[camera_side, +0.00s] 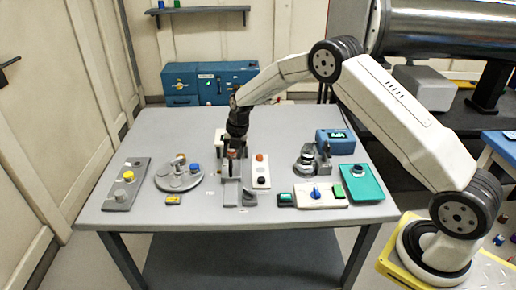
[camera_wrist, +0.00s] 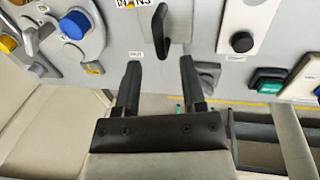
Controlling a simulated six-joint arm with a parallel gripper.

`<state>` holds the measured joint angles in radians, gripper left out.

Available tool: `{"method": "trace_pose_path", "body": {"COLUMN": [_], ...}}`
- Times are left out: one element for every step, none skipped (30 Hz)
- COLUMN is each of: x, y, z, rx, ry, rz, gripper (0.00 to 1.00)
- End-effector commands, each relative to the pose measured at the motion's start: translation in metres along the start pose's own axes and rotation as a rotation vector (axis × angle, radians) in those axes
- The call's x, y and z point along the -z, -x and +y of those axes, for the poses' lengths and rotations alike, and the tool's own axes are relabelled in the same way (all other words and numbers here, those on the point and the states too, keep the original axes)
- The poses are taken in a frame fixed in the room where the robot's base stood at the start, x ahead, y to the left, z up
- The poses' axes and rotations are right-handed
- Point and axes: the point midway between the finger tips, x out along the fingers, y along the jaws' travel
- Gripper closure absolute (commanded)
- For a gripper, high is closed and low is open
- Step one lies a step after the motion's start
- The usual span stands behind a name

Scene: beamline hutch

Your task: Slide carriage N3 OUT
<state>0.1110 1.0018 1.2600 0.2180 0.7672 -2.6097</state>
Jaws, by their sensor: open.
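A label reading IN and N3 (camera_wrist: 140,3) is at the top of the wrist view. Next to it an upright dark handle (camera_wrist: 160,32) stands on a light grey plate; I take it to be on carriage N3. My gripper (camera_wrist: 162,75) is open and empty, with the handle beyond its fingertips and apart from them. In the side view my gripper (camera_side: 234,152) points down over a grey slide fixture (camera_side: 231,192) mid-table. The arm and fingers hide much of the carriage there, so its exact position on the slide is unclear.
A white panel with buttons (camera_side: 261,172) stands close right of the fixture. A round turntable with knobs (camera_side: 179,174) is to the left. A white panel with a blue knob (camera_side: 317,194) and a teal tray (camera_side: 361,183) are farther right.

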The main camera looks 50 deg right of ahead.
Motion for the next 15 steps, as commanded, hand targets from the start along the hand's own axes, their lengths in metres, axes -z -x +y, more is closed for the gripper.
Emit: {"method": "trace_pose_path", "body": {"x": [0.001, 0.000, 0.000, 0.000, 0.000, 0.000, 0.000, 0.000, 0.000, 0.000, 0.000, 0.000, 0.000, 0.000, 0.000], "y": [-0.007, -0.010, -0.014, -0.017, -0.019, -0.021, -0.023, -0.025, -0.027, -0.028, -0.029, -0.029, -0.029, -0.030, -0.030], "z": [0.000, 0.000, 0.000, 0.000, 0.000, 0.000, 0.000, 0.000, 0.000, 0.000, 0.000, 0.000, 0.000, 0.000, 0.000], "rx": [0.001, 0.001, 0.001, 0.001, 0.001, 0.000, 0.000, 0.000, 0.001, 0.001, 0.001, 0.001, 0.000, 0.000, 0.000], "ry": [0.000, 0.000, 0.000, 0.000, 0.000, 0.000, 0.000, -0.001, -0.001, -0.001, -0.001, -0.001, -0.001, -0.001, -0.001], "rz": [0.002, 0.001, 0.001, 0.001, 0.000, 0.000, 0.000, 0.000, 0.000, 0.000, 0.000, 0.000, 0.000, 0.000, 0.000], "gripper": [0.47, 0.47, 0.47, 0.47, 0.47, 0.47, 0.47, 0.47, 0.47, 0.47, 0.47, 0.47, 0.47, 0.47, 0.47]}}
